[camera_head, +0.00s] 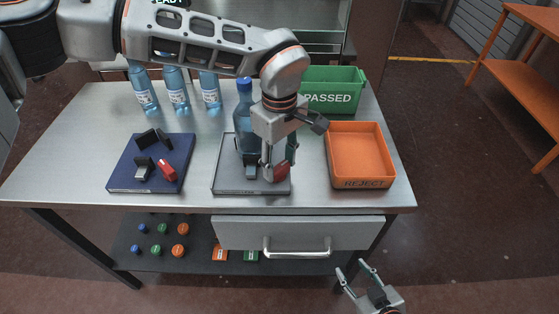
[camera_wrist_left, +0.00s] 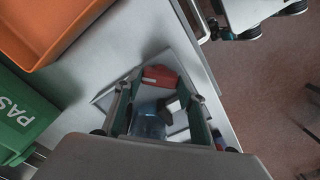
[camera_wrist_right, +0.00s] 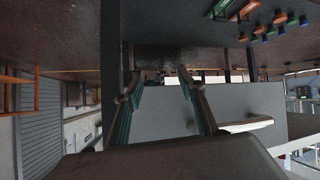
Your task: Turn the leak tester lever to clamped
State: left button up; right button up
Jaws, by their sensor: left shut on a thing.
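A grey tester plate (camera_head: 225,187) stands at the middle of the table with a blue-capped bottle (camera_head: 243,105) upright on it. Its red lever (camera_head: 280,173) is at the front right of the plate and also shows in the left wrist view (camera_wrist_left: 160,76). My left gripper (camera_head: 277,165) reaches down from above, shut on the red lever, and hides part of the plate. A dark blue plate (camera_head: 125,177) to the left carries black blocks and another red lever (camera_head: 167,170). My right gripper (camera_head: 354,268) is open and empty, low in front of the table.
An orange REJECT tray (camera_head: 388,158) and a green PASSED bin (camera_head: 335,103) stand on the right. Several bottles (camera_head: 177,92) stand at the back left. A drawer (camera_head: 350,232) is under the table front, beside a shelf (camera_head: 192,264) with coloured caps. An orange bench stands far right.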

aim_at(280, 167)
dwell(0.3)
pick_arm(q)
jog(key=o, duration=0.8)
jog(key=shift+o, duration=0.2)
notch_tip(280, 167, up, 12)
dwell(0.3)
